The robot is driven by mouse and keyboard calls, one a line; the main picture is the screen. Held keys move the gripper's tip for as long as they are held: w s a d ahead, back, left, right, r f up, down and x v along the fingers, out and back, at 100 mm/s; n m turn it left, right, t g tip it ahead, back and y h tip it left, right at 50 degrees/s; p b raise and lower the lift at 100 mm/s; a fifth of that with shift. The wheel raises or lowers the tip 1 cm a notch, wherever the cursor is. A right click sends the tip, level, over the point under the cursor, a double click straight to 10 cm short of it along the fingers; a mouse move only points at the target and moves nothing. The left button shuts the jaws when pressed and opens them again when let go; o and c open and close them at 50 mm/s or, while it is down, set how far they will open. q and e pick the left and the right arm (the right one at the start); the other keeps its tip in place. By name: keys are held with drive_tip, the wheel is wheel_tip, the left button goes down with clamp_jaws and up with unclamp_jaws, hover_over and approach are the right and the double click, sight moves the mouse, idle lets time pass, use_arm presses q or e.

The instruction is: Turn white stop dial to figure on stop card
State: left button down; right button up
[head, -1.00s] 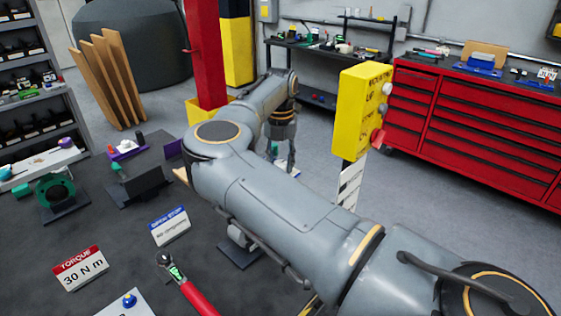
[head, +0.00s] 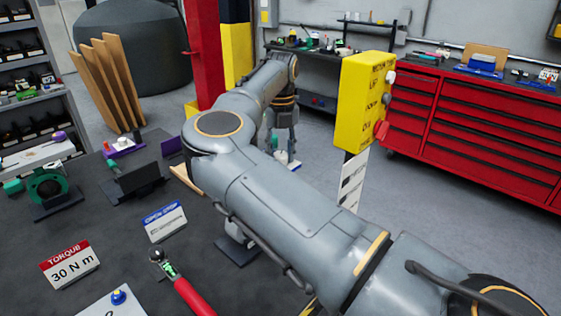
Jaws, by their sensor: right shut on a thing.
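My right gripper (head: 287,153) points down beyond my own right arm, which covers much of the middle of the head view. It is shut on a small white piece (head: 281,157), which looks like the white stop dial. My arm and fingers partly hide it, and its marks and angle cannot be read. The stop card (head: 165,222), white with a blue header, stands on the dark bench at left of centre. Its figure is too small to read. My left gripper is not in view.
A torque card (head: 70,264) reading 30 N m and a red-handled wrench (head: 190,295) are on the bench. A green ring part (head: 47,187) stands at the left. A yellow control box (head: 362,100) on a post stands right of my arm.

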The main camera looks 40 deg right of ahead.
sight(281, 153)
drive_tip(key=shift+n+b, duration=1)
drive_tip(key=shift+n, duration=0.4)
drive_tip(key=o, duration=1.2)
drive_tip(key=shift+c, duration=0.2)
drive_tip(key=shift+r, duration=0.1)
drive_tip(key=shift+d+r, duration=0.1)
drive_tip(key=shift+r, duration=3.8)
